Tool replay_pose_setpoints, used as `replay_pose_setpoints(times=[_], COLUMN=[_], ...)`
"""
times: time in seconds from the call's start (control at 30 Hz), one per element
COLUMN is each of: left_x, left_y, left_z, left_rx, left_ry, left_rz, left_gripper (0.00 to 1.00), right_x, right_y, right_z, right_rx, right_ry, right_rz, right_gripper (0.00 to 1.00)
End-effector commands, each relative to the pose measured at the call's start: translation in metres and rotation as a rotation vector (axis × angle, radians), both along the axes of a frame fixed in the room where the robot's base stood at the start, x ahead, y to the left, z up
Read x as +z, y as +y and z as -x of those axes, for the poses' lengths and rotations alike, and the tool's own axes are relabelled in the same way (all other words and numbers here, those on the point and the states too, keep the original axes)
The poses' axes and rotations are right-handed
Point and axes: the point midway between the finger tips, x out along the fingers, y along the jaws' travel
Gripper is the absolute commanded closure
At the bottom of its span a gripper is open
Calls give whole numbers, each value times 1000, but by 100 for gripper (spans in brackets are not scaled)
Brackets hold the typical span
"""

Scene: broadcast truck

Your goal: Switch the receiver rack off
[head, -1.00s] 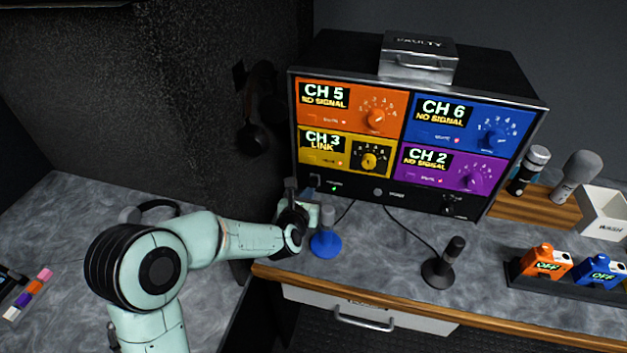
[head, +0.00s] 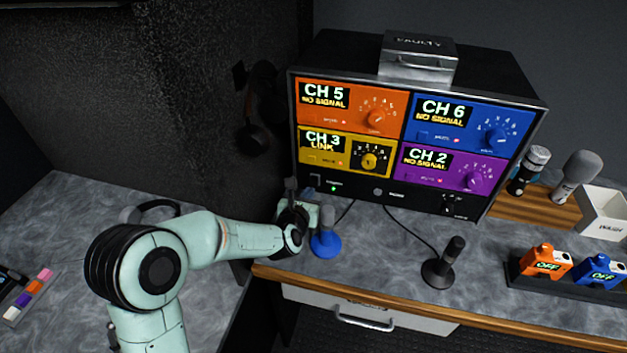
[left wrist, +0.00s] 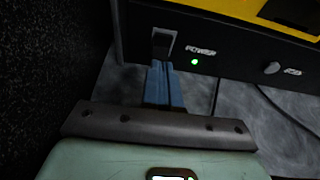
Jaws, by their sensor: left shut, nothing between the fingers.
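The receiver rack (head: 420,195) stands on the counter with orange, blue, yellow and purple channel panels, all with lit displays. Its black power switch (left wrist: 163,42) sits at the lower left of the front, beside the POWER label, and the green light (left wrist: 195,62) there is lit. My left gripper (left wrist: 160,70) is shut and empty, with its blue fingertips at the lower edge of the switch; I cannot tell whether they touch. My right gripper is not in view.
A blue microphone stand (head: 326,242) is close beside my left gripper. A black stand (head: 440,270) is further right. A silver case (head: 417,60) rests on the rack. Orange and blue packs (head: 546,260) reading OFF sit in a tray at right.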

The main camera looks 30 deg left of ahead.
Motion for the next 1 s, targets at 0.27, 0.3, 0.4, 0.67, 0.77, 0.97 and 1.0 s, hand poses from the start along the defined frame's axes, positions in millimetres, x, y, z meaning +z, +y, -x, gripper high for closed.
replay_pose_setpoints(times=[0.27,0.3,0.4,0.67,0.77,0.97,1.0], left_x=[0,-1,-2,-3,-3,-4,-5], left_y=[0,0,1,1,2,2,3], left_z=[-1,-1,-3,-6,-8,-10,-11], left_rx=[0,0,0,0,0,0,0], left_ry=[0,0,1,1,1,0,0], left_rz=[0,0,0,1,1,1,0], left_gripper=[100,100,100,100,100,100,100], right_x=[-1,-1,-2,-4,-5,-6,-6], right_y=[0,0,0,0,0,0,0], right_z=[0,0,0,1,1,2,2], right_rx=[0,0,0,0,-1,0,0], right_ry=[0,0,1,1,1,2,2], right_rz=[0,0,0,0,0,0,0], right_gripper=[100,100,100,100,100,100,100])
